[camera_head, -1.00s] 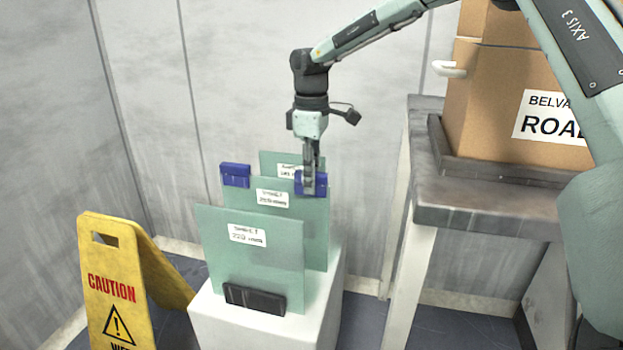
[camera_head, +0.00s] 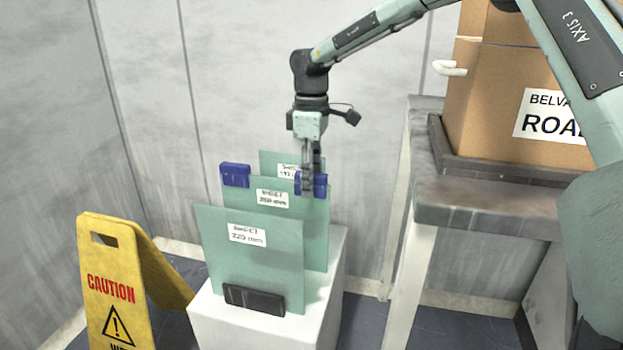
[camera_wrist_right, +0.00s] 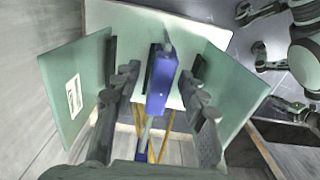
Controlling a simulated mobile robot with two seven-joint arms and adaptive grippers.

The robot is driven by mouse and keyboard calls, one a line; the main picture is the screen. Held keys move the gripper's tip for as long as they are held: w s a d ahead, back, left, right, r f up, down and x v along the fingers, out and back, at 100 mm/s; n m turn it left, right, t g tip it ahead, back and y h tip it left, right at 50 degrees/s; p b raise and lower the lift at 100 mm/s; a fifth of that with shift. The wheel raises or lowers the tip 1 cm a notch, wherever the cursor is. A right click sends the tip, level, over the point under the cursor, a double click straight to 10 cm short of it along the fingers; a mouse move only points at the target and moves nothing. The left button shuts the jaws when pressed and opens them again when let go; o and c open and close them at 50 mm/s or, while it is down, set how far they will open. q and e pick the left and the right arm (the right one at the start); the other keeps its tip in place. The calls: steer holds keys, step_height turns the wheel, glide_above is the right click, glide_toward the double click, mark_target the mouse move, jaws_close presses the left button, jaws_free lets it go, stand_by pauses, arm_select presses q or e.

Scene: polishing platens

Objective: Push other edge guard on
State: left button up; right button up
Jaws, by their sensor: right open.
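The middle glass sheet (camera_head: 285,222) stands upright on a white block between two other sheets. One blue edge guard (camera_head: 235,175) sits on its top left corner. The other blue edge guard (camera_head: 321,185) sits at its top right corner. My right gripper (camera_head: 308,187) points down at this right guard, and its fingers hide part of it. In the right wrist view the fingers of my right gripper (camera_wrist_right: 163,98) stand apart on both sides of the blue guard (camera_wrist_right: 162,78), with gaps visible. My left gripper is not seen.
The front sheet (camera_head: 250,265) has a black clip (camera_head: 254,299) at its lower edge. The white block (camera_head: 225,315) carries the sheets. A yellow caution sign (camera_head: 108,285) stands at the left. A grey table (camera_head: 480,215) with cardboard boxes (camera_head: 490,100) stands at the right.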

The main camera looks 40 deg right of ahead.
step_height(320, 180, up, 12)
stand_by(0.6)
stand_by(0.6)
